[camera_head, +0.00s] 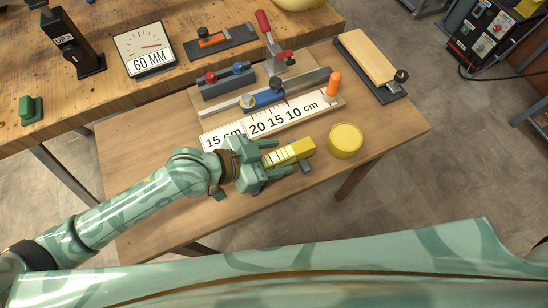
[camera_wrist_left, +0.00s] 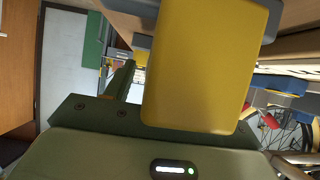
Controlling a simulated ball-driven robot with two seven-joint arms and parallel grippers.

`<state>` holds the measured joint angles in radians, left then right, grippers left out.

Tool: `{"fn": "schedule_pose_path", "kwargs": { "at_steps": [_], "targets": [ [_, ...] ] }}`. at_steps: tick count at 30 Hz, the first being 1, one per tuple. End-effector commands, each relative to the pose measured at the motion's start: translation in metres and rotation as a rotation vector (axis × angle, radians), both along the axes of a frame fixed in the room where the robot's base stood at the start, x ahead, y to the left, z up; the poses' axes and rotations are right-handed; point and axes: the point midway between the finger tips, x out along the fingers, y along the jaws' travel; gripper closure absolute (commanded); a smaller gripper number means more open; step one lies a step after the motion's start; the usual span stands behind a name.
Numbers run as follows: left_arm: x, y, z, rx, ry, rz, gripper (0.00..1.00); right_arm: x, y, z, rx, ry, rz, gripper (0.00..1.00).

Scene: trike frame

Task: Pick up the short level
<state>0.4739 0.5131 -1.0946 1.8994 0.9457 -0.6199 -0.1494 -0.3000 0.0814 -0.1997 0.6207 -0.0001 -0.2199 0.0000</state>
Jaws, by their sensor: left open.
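The short level (camera_head: 297,150) is a yellow bar near the front of the small wooden table, with a small grey piece beneath its right part. My left gripper (camera_head: 275,158) is open, with its fingers at the left end of the level, one on the far side and one on the near side. In the left wrist view the yellow level (camera_wrist_left: 205,65) fills the middle, close to the gripper body. Whether the fingers touch it cannot be told. My right gripper is not in view.
A yellow round tin (camera_head: 345,140) stands just right of the level. Behind it are a white scale board (camera_head: 283,117), an orange cylinder (camera_head: 334,84) and a blue slide on a rail (camera_head: 270,97). A wooden block (camera_head: 368,57) lies at the back right. The table's front left is clear.

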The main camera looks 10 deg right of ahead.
Motion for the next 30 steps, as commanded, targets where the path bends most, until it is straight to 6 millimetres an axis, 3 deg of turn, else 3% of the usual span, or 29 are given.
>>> {"fn": "schedule_pose_path", "kwargs": {
  "at_steps": [2, 6, 8, 20, 25, 30],
  "targets": [
    [0.0, 0.0, 0.001, -0.001, 0.0, 0.0, 0.48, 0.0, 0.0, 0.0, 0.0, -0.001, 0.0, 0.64],
    [0.0, 0.0, 0.001, -0.001, 0.0, 0.0, 0.87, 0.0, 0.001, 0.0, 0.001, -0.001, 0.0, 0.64],
    [0.0, 0.0, 0.001, -0.001, 0.0, 0.0, 1.0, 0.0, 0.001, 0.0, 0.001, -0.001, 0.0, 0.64],
    [0.0, 0.0, 0.012, -0.002, -0.005, -0.001, 1.0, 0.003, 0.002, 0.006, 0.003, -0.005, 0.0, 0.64],
    [0.0, 0.0, 0.042, -0.002, -0.008, -0.002, 1.0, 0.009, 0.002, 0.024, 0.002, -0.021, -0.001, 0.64],
    [0.008, 0.036, 0.079, 0.003, -0.009, 0.001, 1.0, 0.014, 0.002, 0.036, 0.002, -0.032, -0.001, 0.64]
  ]
}}
